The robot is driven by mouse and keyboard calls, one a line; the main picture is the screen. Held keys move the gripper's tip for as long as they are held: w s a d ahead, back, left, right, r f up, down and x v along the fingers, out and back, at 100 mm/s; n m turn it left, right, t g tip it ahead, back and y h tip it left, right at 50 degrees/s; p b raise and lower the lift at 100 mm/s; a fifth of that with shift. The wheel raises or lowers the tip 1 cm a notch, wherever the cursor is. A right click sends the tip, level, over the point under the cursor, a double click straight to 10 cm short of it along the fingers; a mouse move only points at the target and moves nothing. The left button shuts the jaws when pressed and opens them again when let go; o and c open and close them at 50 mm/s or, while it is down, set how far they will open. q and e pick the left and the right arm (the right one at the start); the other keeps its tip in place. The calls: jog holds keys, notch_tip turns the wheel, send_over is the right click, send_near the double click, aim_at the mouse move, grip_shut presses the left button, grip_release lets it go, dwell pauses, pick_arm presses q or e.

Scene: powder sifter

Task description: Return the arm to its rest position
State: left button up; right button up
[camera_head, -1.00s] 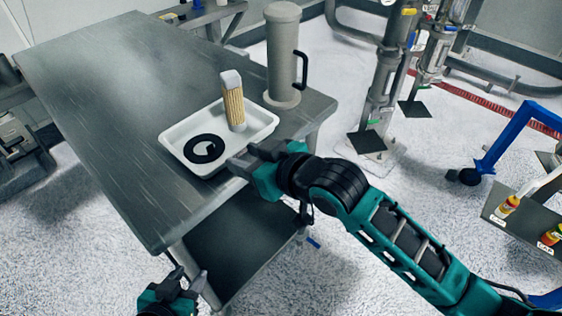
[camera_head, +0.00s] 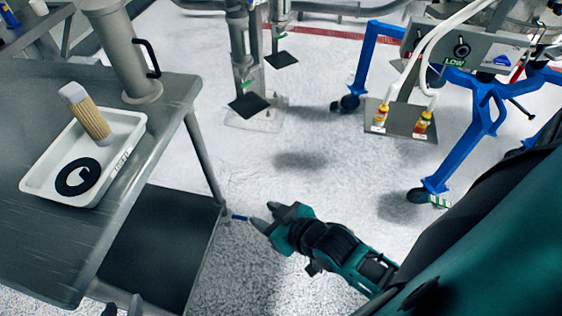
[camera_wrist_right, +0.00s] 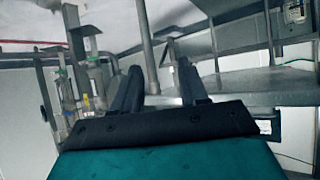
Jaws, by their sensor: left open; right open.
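My right gripper (camera_head: 266,216) is open and empty in the head view, over the floor to the right of the metal table (camera_head: 160,112). In the right wrist view its two fingers (camera_wrist_right: 158,80) stand apart with nothing between them. My left gripper (camera_head: 123,308) shows only its fingertips at the bottom edge of the head view. On the table a white tray (camera_head: 118,170) holds a tan ribbed cylinder with a pale cap (camera_head: 90,115), leaning in the picture, and a black ring (camera_head: 77,177). Neither gripper touches them.
A tall grey canister (camera_head: 118,55) with a black handle stands at the table's back. A dark lower shelf (camera_head: 155,245) is under the table. A blue wheeled frame (camera_head: 480,120) stands at the right. White floor lies open between them.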

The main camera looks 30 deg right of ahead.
jog(key=shift+s+d+f+h, duration=0.2)
jog(key=shift+s+d+f, duration=0.15)
jog(key=shift+s+d, duration=0.2)
jog(key=shift+s+d+f+h, duration=0.2)
jog(key=shift+s+d+f, duration=0.15)
jog(key=shift+s+d, duration=0.15)
jog(key=shift+a, duration=0.1)
dwell(0.4)
